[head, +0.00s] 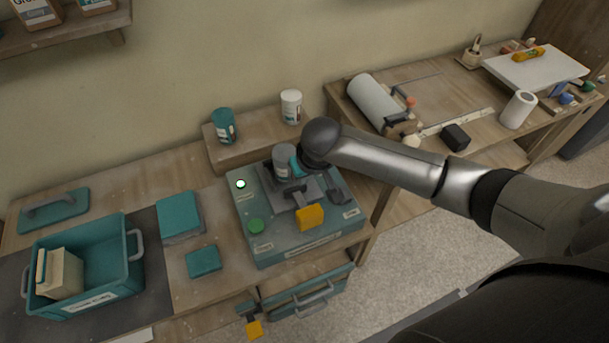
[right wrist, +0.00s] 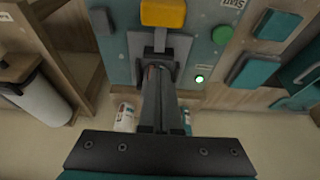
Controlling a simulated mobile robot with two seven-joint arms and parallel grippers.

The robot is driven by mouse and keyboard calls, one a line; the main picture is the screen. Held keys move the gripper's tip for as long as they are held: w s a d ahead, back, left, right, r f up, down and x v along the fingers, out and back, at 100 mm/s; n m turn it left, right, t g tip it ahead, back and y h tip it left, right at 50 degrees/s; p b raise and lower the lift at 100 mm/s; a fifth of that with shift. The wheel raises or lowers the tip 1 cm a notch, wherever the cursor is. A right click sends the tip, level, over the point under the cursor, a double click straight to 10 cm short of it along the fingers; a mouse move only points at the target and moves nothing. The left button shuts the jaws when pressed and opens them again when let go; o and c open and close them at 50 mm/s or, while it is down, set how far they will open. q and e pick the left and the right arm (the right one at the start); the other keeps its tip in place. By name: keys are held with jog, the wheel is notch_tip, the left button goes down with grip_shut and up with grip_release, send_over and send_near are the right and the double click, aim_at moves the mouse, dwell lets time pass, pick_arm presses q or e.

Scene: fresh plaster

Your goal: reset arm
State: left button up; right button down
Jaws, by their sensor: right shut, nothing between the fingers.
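My right gripper (head: 295,188) reaches down over the teal machine (head: 275,243) in the head view. In the right wrist view its fingers (right wrist: 157,75) are together with nothing between them, in front of the machine's grey clamp part (right wrist: 181,48). A yellow handle (head: 310,217) is just nearer than the fingertips; it also shows in the right wrist view (right wrist: 163,13). I cannot tell whether the fingers touch the clamp. A grey cylinder (head: 283,160) shows beside the gripper. The machine has a lit lamp (head: 241,184) and a green button (head: 256,225). My left gripper is out of view.
A teal crate (head: 125,268) and teal blocks (head: 180,214) lie left of the machine. A teal jar (head: 223,127) and a white jar (head: 291,106) stand behind on a raised shelf (head: 255,143). A paper roll (head: 374,101) lies on the right bench. A drawer (head: 318,303) is below.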

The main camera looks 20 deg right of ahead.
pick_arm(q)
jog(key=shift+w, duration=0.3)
